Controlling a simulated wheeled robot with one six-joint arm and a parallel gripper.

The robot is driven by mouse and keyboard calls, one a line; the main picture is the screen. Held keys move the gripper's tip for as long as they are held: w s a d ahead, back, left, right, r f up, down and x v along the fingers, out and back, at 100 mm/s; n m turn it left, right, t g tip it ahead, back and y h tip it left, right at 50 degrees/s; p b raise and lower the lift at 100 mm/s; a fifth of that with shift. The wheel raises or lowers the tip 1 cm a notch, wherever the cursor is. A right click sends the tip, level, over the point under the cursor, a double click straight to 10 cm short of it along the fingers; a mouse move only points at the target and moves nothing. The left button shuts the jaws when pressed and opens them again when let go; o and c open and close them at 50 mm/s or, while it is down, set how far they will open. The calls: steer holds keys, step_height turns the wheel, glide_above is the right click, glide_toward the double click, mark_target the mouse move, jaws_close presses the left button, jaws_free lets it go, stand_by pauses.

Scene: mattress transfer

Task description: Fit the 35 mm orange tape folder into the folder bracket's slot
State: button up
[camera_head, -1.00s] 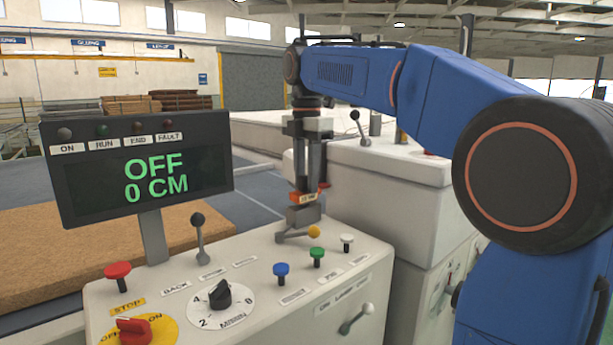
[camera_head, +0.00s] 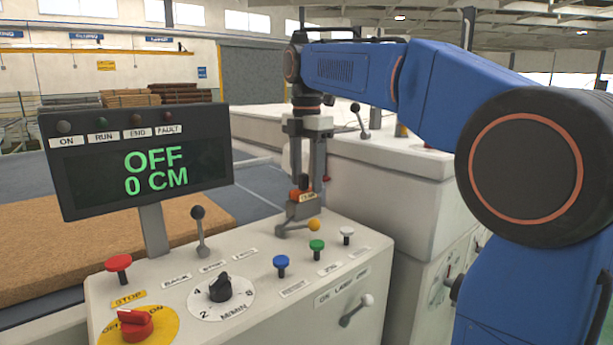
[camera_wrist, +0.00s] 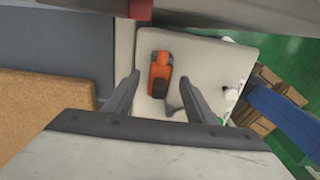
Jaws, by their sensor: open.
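The orange tape folder (camera_head: 298,195) sits at the grey folder bracket (camera_head: 304,209) on the far corner of the white control cabinet. In the wrist view the orange folder (camera_wrist: 160,72) lies between the two fingers, apart from both, with a dark part at its lower end. How deep it is in the slot I cannot tell. My gripper (camera_head: 307,180) points down above the bracket, its fingers spread around the folder and empty. It also shows in the wrist view (camera_wrist: 158,88), open.
A lever with a yellow knob (camera_head: 313,225) stands right in front of the bracket. Blue (camera_head: 281,261), green and white buttons are nearer. A display (camera_head: 140,165) reading OFF, 0 CM stands left. A brown mattress (camera_head: 60,235) lies beyond it.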

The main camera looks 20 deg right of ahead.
steer(key=shift+r, duration=0.15)
step_height(320, 180, up, 12)
stand_by(0.4)
stand_by(0.4)
